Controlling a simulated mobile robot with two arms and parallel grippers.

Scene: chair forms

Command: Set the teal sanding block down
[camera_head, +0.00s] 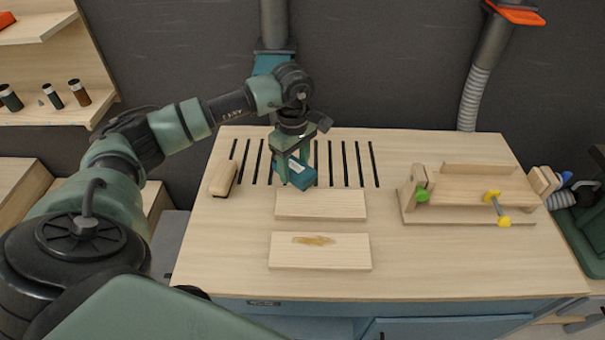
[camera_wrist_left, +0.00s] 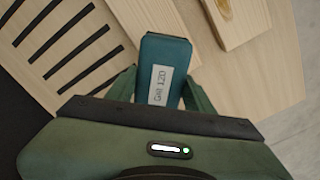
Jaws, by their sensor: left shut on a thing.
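My left gripper (camera_head: 294,176) is shut on the teal sanding block (camera_head: 303,173) over the back left part of the workbench. In the left wrist view the teal sanding block (camera_wrist_left: 166,58) lies between the fingers of my left gripper (camera_wrist_left: 163,88), with a white grit label facing the camera. The block is in front of the slots and just behind a plain wooden board (camera_head: 320,206). I cannot tell whether its underside touches the bench top. My right gripper is not in view.
A second board (camera_head: 320,262) with a brown smear lies nearer the front. A wooden-handled brush (camera_head: 223,178) lies left of the dark slots (camera_head: 360,164). A wooden jig (camera_head: 465,205) with green and yellow knobs stands at right. The bench's front strip (camera_head: 440,265) is clear.

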